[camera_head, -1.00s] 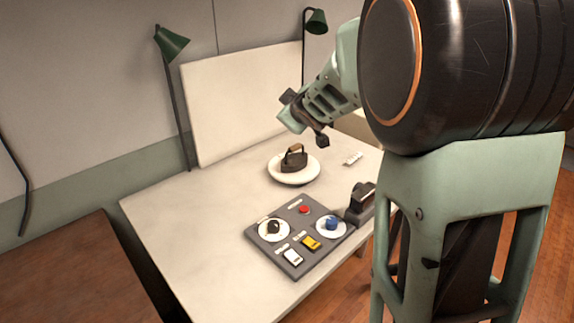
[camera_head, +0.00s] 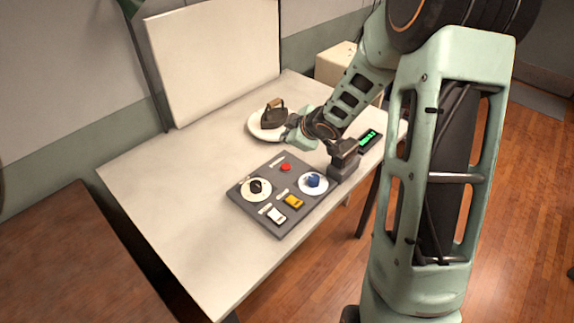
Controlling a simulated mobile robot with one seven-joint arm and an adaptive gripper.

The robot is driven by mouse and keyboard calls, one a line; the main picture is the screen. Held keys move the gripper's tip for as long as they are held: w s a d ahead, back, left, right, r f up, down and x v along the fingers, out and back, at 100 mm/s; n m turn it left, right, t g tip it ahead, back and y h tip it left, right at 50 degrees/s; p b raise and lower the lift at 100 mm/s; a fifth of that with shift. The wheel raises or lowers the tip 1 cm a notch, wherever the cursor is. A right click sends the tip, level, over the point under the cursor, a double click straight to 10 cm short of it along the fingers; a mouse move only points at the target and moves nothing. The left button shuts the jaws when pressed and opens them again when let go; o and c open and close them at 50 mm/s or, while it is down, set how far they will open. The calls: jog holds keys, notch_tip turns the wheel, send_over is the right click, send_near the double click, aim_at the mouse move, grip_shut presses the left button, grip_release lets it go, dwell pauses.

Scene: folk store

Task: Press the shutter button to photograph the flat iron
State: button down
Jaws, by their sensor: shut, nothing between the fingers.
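The flat iron (camera_head: 273,117), dark with a brown handle, sits on a round white plate (camera_head: 257,132) towards the back of the table. The grey control panel (camera_head: 277,225) lies nearer the front. Its red button (camera_head: 286,167), near the panel's back edge, is the likely shutter button; the labels are too small to read. My gripper (camera_head: 296,134) is shut and empty.
The panel also bears a black knob (camera_head: 256,186), a blue knob (camera_head: 313,180), a white switch (camera_head: 277,214) and a yellow switch (camera_head: 293,201). A white backdrop (camera_head: 215,60) stands behind. The table's left is clear.

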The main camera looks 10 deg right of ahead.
aim_at(287, 168)
jog(key=shift+f, duration=0.15)
notch_tip(287, 168, down, 8)
jog(key=b, duration=0.8)
jog(key=shift+f+b, duration=0.25)
jog(key=shift+b, duration=0.05)
dwell(1.0)
jog(key=shift+f+b, duration=0.35)
jog(key=shift+f, duration=0.1)
jog(key=shift+f+b, duration=0.4)
jog(key=shift+f, duration=0.05)
dwell(0.5)
dwell(0.3)
jog(key=shift+r+p, duration=0.9)
jog(key=shift+p, duration=0.05)
jog(key=shift+r, duration=0.1)
